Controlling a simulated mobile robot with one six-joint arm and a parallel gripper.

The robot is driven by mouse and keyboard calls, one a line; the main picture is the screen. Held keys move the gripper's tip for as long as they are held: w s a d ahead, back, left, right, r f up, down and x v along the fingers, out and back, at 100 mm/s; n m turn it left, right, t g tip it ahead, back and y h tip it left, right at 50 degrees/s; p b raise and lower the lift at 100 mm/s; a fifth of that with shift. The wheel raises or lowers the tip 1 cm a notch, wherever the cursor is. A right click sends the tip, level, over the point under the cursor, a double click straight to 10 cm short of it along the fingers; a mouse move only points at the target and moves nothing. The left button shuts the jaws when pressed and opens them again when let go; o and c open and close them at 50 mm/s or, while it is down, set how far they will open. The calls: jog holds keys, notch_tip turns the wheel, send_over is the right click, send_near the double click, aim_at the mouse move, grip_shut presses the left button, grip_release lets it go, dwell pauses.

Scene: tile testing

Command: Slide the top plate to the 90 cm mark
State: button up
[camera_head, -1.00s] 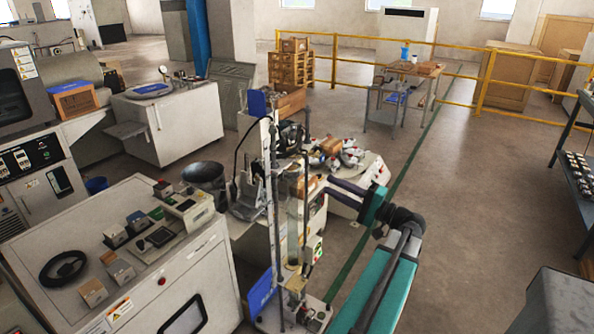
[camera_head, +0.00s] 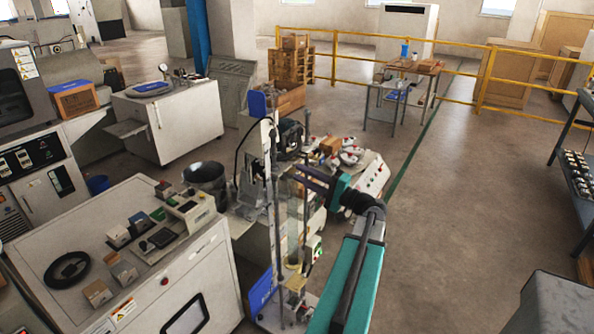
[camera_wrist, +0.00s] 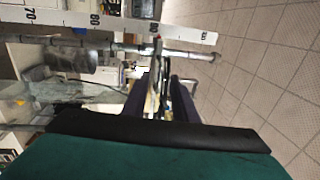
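The test stand (camera_head: 272,200) is a tall upright with a clear tube beside it, at the lower middle of the head view. Its scale (camera_wrist: 60,18) runs along the top of the wrist view, with marks 70, 80 and 90 readable. My gripper (camera_head: 300,178) reaches in from the right at the upper part of the stand. In the wrist view my gripper (camera_wrist: 160,85) has its dark fingers on either side of a thin dark piece, in line with about the 90 mark. This may be the top plate, but I cannot tell, nor whether the fingers touch it.
A white machine cabinet (camera_head: 150,280) with small boxes on top stands left of the stand. A dark bucket (camera_head: 205,180) is behind it. A low bench (camera_head: 365,175) with samples stands behind my arm. The floor at right is clear up to the dark shelf (camera_head: 575,170).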

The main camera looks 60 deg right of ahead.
jog(key=shift+w+r, duration=0.2)
jog(key=shift+w, duration=1.05)
grip_shut()
dwell(0.6)
